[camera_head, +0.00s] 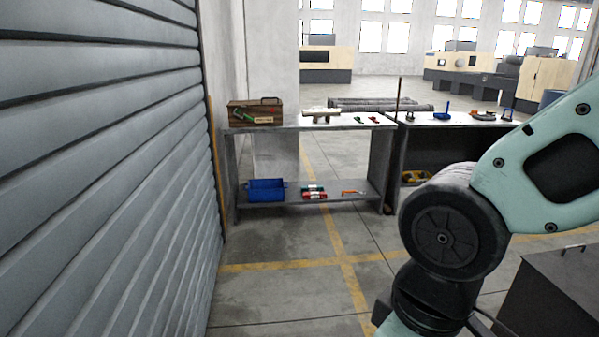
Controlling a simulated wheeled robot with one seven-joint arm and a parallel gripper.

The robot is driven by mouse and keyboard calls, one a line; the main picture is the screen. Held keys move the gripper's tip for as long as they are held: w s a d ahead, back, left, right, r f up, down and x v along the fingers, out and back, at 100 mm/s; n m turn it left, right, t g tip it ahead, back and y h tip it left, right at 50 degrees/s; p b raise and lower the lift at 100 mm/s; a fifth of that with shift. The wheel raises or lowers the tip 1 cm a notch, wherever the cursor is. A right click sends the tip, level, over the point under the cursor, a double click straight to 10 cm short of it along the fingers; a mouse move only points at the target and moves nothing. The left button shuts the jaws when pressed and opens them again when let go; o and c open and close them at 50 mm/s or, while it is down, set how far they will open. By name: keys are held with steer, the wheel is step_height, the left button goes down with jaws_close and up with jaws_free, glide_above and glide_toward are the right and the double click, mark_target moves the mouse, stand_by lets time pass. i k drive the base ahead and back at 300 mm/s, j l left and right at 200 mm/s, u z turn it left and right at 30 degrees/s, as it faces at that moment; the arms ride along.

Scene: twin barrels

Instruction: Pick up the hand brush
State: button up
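I cannot make out for certain which item is the hand brush; the things on the benches are small at this distance. A pale, long item (320,115) lies on the top of the left bench (290,126). A blue item (441,115) with an upright part stands on the right bench (470,121), and a dark and orange item (483,115) is to its right. My gripper is out of view; only teal and black links of my arm show at the right, well in front of the benches.
A wooden toolbox (255,111) and small green and red tools (366,120) are on the left bench top. A blue bin (266,190) is on its lower shelf. A shutter (100,150) lines the left. A dark cabinet (548,295) is at lower right. Floor ahead is clear.

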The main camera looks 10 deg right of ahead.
mark_target(411, 119)
steer(key=i+z, duration=0.15)
steer(key=i, duration=0.5)
steer(key=i+j+z, duration=0.15)
steer(key=i, duration=0.5)
steer(key=i+j+z, duration=0.1)
steer(key=i, duration=0.55)
steer(key=i+l+z, duration=0.3)
steer(key=i, duration=0.85)
steer(key=i+j+z, duration=0.3)
steer(key=i, duration=0.85)
steer(key=i+l+u, duration=0.3)
steer(key=i+l, duration=0.3)
steer(key=i+l+u, duration=0.15)
steer(key=i+l, duration=0.2)
steer(key=i+l+u, duration=0.1)
steer(key=i+l, duration=0.2)
steer(key=i+l+u, duration=0.15)
steer(key=l, duration=0.35)
steer(key=i+l+u, duration=0.15)
steer(key=i+l, duration=0.2)
steer(key=i+l+u, duration=0.15)
steer(key=l, duration=0.4)
steer(key=i, duration=0.1)
